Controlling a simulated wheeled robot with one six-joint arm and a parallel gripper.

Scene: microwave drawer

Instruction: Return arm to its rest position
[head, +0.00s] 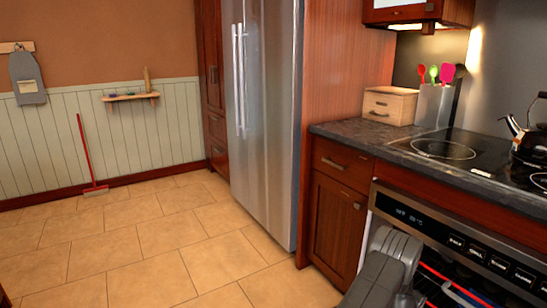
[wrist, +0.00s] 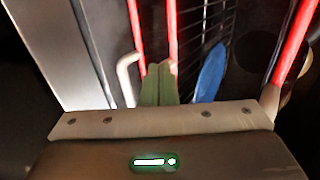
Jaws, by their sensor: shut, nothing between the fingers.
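My gripper (wrist: 158,70) shows in the wrist view with its two greenish fingers pressed together, shut and empty. Red glowing rods and a dark wire rack are around and beyond the fingertips. A white bent bar (wrist: 126,78) is just left of the fingers, and I cannot tell whether they touch. A blue object (wrist: 209,73) is to the right, apart from the fingers. In the head view my grey arm reaches from the bottom edge to the front of the oven (head: 455,237). The gripper itself is not clearly visible there.
The dark counter (head: 350,137) above the oven holds a cooktop, a kettle (head: 530,140), a wooden box (head: 389,105) and a utensil holder (head: 433,105). A steel fridge (head: 262,110) stands to the left. The tiled floor (head: 130,245) at the left is mostly clear.

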